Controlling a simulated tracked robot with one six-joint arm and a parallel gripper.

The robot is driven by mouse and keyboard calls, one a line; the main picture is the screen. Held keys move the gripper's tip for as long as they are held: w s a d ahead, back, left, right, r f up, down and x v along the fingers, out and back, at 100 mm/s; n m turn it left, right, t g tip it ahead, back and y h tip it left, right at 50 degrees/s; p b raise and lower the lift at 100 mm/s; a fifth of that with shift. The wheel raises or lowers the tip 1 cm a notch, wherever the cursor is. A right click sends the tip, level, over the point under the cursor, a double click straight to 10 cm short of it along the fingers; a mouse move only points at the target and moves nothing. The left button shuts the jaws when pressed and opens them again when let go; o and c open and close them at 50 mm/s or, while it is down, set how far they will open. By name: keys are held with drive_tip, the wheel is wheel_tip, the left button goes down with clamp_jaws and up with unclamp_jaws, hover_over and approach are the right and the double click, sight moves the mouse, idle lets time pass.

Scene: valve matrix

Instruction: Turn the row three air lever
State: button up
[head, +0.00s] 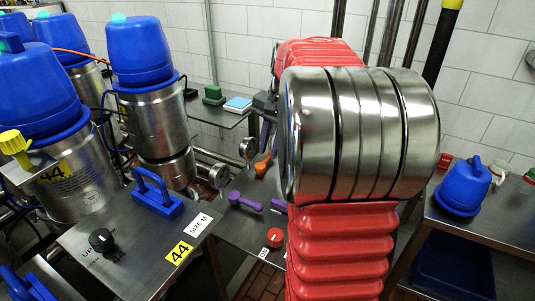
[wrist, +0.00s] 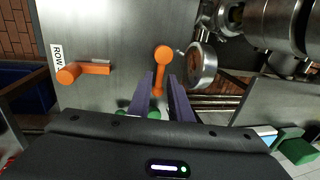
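In the wrist view, an orange lever (wrist: 161,66) on the grey metal panel runs down the picture between my gripper's two fingers. A second orange lever (wrist: 92,70) points sideways on the left, beside a white label (wrist: 57,64) that reads "ROW"; its number is not legible. My gripper (wrist: 160,80) is open, one dark finger on each side of the first lever with gaps showing. I cannot tell how deep the fingers reach or whether they touch it. In the head view, an orange lever (head: 262,164) shows small past my arm, which hides much of the panel.
A round gauge (wrist: 203,66) stands close to the right of the fingers. Green parts (wrist: 153,114) show below the fingers. Purple levers (head: 245,202) and a red knob (head: 274,238) are nearer on the panel. Steel canisters with blue tops (head: 147,85) crowd the left.

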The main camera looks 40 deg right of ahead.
sight(266, 161)
drive_tip(key=shift+w+a+f, duration=0.1)
drive_tip(key=shift+w+f, duration=0.05)
drive_tip(key=shift+f, duration=0.5)
drive_tip(key=shift+w+f, duration=0.1)
drive_tip(key=shift+f, duration=0.55)
drive_tip(key=shift+c, duration=0.2)
clamp_jaws()
